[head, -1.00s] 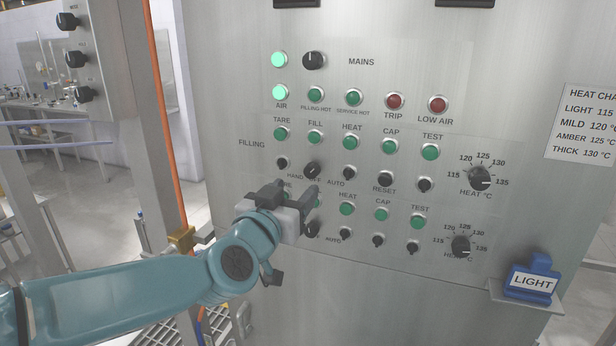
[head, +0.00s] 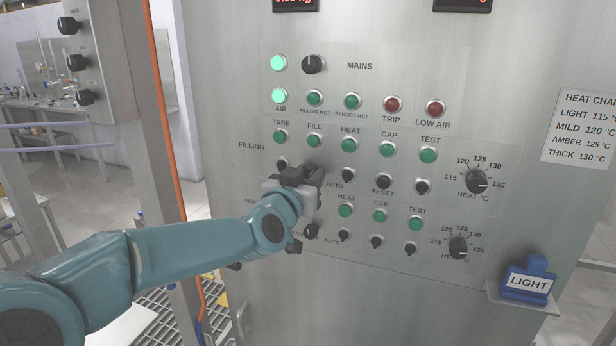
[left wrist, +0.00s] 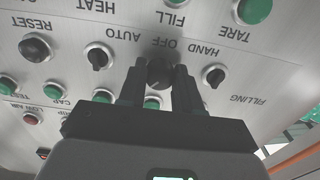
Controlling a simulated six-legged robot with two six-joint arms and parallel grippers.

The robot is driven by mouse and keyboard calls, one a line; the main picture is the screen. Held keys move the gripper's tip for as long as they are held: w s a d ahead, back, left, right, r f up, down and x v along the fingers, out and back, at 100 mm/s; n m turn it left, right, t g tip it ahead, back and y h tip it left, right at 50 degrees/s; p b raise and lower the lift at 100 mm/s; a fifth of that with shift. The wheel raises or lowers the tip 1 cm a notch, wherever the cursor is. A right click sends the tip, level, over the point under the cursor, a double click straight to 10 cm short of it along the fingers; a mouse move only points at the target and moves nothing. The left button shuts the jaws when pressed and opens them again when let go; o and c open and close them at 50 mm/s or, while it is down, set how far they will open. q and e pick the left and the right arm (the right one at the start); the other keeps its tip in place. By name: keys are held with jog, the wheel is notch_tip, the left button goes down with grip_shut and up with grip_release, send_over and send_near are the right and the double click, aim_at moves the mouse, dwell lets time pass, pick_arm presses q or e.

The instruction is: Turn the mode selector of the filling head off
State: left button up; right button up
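My left gripper (left wrist: 159,88) has one dark finger on each side of this knob. Whether the fingers press on it or stand slightly clear, I cannot tell. In the head view my left gripper (head: 308,174) is right at the panel and hides the selector, so its pointer direction is not readable. My right gripper is not in view.
Green buttons such as FILL (head: 314,141) sit just above, and small knobs such as the AUTO-side knob (head: 348,175) lie close by. A second row with a similar knob (head: 310,231) is below. A blue LIGHT tag (head: 529,279) stands on a ledge at right.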

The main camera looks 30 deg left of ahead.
pick_arm(q)
jog(key=shift+n+b, duration=0.7)
jog(key=shift+n, duration=0.1)
jog(key=shift+n+b, duration=0.7)
jog(key=shift+n, duration=0.5)
jog(key=n+b, duration=0.2)
jog(key=n, duration=0.3)
jog(key=shift+n, duration=0.3)
jog(key=o, duration=1)
jog(key=shift+s+r, duration=0.1)
jog(key=shift+o, duration=0.2)
